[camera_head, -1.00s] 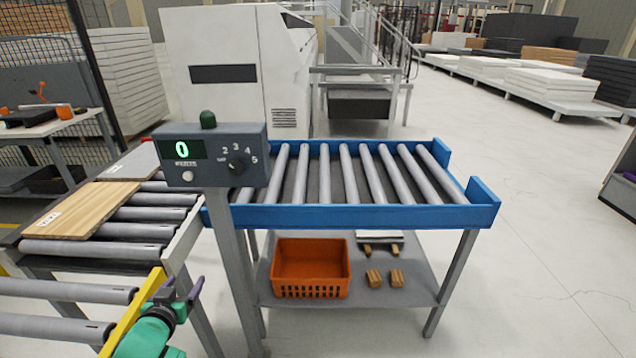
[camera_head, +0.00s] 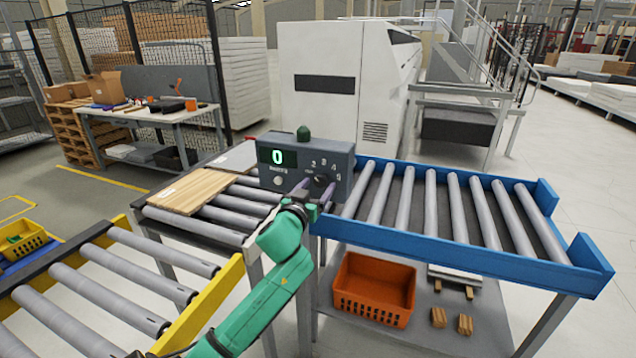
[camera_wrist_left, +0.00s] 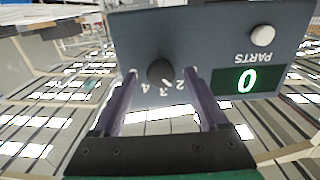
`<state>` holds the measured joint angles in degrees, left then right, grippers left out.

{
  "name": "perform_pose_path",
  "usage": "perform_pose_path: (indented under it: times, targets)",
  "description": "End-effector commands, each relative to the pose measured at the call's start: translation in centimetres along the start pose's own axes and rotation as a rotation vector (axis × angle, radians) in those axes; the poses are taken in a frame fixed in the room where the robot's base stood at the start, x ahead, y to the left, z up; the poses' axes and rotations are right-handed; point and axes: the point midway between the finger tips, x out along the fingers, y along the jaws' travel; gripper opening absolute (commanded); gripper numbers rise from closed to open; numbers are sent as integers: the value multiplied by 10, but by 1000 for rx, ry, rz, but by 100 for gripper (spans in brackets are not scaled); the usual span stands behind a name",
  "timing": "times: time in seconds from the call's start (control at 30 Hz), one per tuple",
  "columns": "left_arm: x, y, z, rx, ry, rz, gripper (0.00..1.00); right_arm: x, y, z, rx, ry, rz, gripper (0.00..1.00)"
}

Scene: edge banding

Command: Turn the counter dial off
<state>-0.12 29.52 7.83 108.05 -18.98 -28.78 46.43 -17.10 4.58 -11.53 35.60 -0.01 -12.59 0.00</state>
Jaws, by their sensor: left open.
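The counter box (camera_head: 300,165) is a dark grey panel on a post, with a green display reading 0, a pale button and a black dial (camera_head: 322,180) ringed by numbers. In the left wrist view the box is upside down and the dial (camera_wrist_left: 160,71) shows clearly. A small pale mark on its rim appears near 2 and 3; the exact setting is hard to tell. My left gripper (camera_head: 320,198) is in front of the dial. Its two purple fingers (camera_wrist_left: 160,80) are open, one on each side of the dial, with visible gaps. The right gripper is not in view.
A blue-framed roller table (camera_head: 450,238) stands right of the box, with an orange crate (camera_head: 374,290) on its lower shelf. A wooden board (camera_head: 192,190) lies on rollers at left. A yellow-edged roller conveyor (camera_head: 205,300) is beside my left arm. A white machine (camera_head: 325,110) stands behind.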

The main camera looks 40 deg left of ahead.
Motion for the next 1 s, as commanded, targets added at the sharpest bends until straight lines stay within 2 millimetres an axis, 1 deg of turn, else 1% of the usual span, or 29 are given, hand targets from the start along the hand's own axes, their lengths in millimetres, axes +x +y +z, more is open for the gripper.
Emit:
perform_pose_path:
  times: [0.1, 0.27, 0.3, 0.33, 0.37, 0.4, 0.47, 0.5, 0.77, 1.0]
  targets:
    - [6, 0, 0, 0, 1, 0, 76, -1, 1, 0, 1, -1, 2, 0]
    - [5, 0, 0, 0, 0, 1, 76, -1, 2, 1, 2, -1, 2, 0]
    - [5, 0, 0, 0, 0, 1, 69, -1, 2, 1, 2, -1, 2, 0]
    - [5, 0, 0, 0, 0, 1, 57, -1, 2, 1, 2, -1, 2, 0]
    - [5, 0, 0, 0, 0, 1, 46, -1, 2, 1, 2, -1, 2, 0]
    - [5, 0, 0, 0, 0, 1, 30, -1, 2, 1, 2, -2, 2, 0]
    - [5, 0, 0, 0, 0, 1, 8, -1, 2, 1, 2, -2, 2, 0]
    - [5, 0, 0, 0, 0, 1, 0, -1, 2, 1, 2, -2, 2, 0]
    - [5, 0, 0, -21, 0, 1, 0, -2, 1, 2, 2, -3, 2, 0]
    - [5, 1, -1, -125, 1, 0, 0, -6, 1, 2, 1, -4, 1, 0]
